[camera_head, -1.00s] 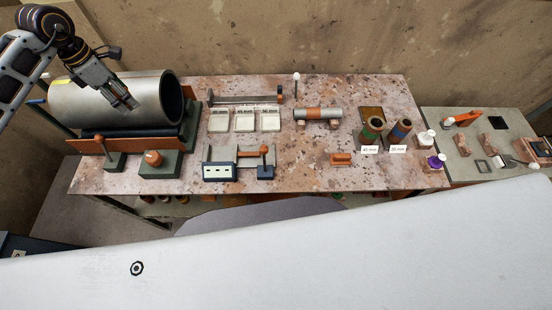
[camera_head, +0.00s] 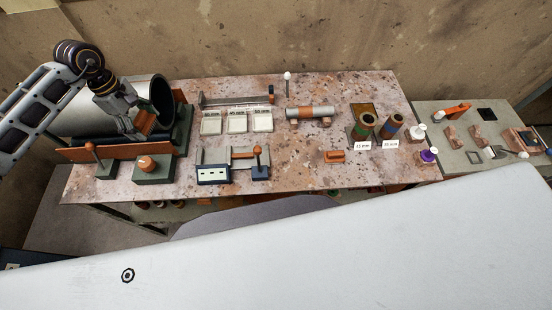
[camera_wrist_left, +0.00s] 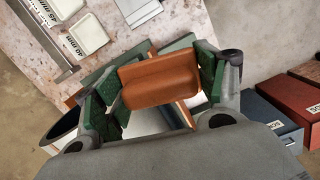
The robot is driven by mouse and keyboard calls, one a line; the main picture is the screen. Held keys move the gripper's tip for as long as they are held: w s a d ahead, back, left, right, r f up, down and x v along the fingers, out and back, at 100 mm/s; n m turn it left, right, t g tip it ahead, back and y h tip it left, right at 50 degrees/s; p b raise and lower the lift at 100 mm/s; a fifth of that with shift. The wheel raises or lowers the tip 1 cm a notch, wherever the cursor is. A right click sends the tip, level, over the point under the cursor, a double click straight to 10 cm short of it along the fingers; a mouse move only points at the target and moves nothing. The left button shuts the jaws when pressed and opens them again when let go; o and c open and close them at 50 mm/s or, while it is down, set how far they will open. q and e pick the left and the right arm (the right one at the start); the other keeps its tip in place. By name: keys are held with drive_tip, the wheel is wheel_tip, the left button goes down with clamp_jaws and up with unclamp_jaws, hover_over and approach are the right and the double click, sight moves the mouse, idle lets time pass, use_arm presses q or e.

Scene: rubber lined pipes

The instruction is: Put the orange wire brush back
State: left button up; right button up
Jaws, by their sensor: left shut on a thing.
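The orange wire brush shows in the left wrist view as an orange-brown block (camera_wrist_left: 158,82) between the green finger pads. My left gripper (camera_wrist_left: 160,85) is shut on it. In the head view the left gripper (camera_head: 140,118) holds the brush (camera_head: 146,122) in front of the mouth of the large grey pipe (camera_head: 163,95), above the left part of the table. Its bristles cannot be made out. My right gripper is not in view.
A side table (camera_head: 455,160) at right carries several tools. The table's front right is mostly clear.

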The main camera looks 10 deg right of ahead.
use_arm(q)
drive_tip(key=f+m, duration=0.1)
drive_tip(key=d+f+m, duration=0.1)
drive_tip(key=shift+s+d+m, duration=0.3)
drive_tip(key=shift+s+m, duration=0.1)
drive_tip(key=s+d+f+m+y, duration=0.1)
drive_tip(key=s+d+f+m, duration=0.2)
drive_tip(key=d+f+m, duration=0.3)
drive_tip(key=shift+s+f+m+g, duration=0.15)
drive_tip(key=shift+f+m+g, duration=0.3)
drive_tip(key=shift+m, duration=2.15)
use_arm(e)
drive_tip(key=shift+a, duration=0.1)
use_arm(q)
drive_tip(key=shift+a+f+b, duration=0.1)
drive_tip(key=shift+f+b, duration=1.5)
drive_tip(key=shift+b, duration=0.05)
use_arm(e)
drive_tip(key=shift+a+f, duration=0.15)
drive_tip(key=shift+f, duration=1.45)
